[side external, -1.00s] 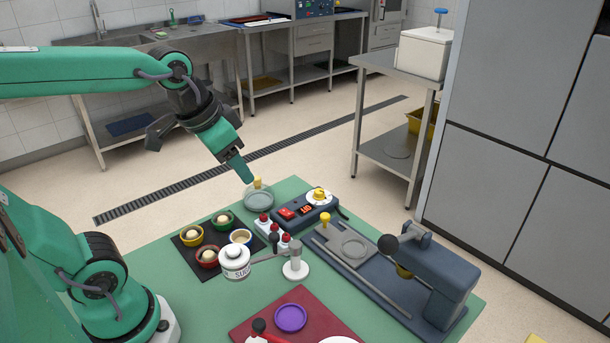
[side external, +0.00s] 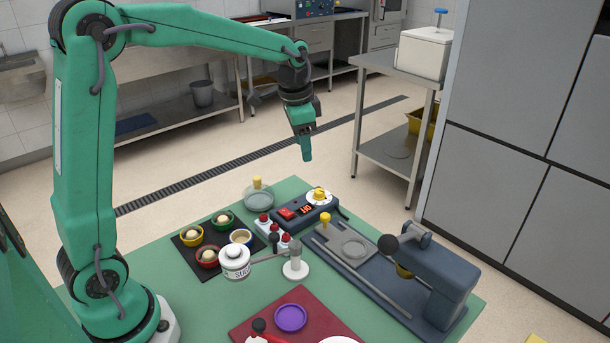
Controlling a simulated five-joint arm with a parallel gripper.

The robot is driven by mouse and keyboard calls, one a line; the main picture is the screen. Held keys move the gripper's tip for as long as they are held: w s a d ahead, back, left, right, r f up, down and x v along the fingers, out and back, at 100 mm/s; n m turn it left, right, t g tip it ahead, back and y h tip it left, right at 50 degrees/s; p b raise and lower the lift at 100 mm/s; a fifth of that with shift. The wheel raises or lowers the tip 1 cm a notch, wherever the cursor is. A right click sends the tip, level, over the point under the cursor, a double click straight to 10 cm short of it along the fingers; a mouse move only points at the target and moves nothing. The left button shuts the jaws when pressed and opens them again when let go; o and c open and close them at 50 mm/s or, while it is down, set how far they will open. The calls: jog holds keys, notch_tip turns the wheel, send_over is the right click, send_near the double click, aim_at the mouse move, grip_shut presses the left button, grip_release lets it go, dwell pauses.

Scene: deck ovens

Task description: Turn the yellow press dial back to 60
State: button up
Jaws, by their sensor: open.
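The yellow press dial (side external: 319,193) sits on a white round plate at the right end of a dark control box (side external: 300,213) at the back of the green table. The box also has a red switch (side external: 286,213) and a small display with red digits (side external: 305,209), too small to read surely. My gripper (side external: 307,156) is in the air above and a little left of the dial, pointing down, open, with nothing between its fingers. It is apart from the dial. The dial's exact setting cannot be read.
A dark press (side external: 436,275) with a black-knobbed lever stands right of the box. A glass lid with yellow knob (side external: 258,198), red-topped shakers (side external: 264,220), small bowls (side external: 208,257), a sugar jar (side external: 234,262) and a red board (side external: 270,310) crowd the table.

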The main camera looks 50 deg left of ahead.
aim_at(319, 191)
jog(key=w+a+f+m, duration=0.1)
jog(key=w+f, duration=0.2)
jog(key=w+a+f+g, duration=0.1)
jog(key=w+f, duration=0.1)
jog(key=f, duration=0.2)
jog(key=w+a+f+m, duration=0.1)
jog(key=w+f, duration=0.2)
jog(key=shift+w+a+f+m+g, duration=0.15)
jog(key=shift+w+f+m+g, duration=0.15)
jog(key=shift+w+g, duration=0.1)
jog(key=shift+f, duration=3.85)
jog(key=c, duration=1)
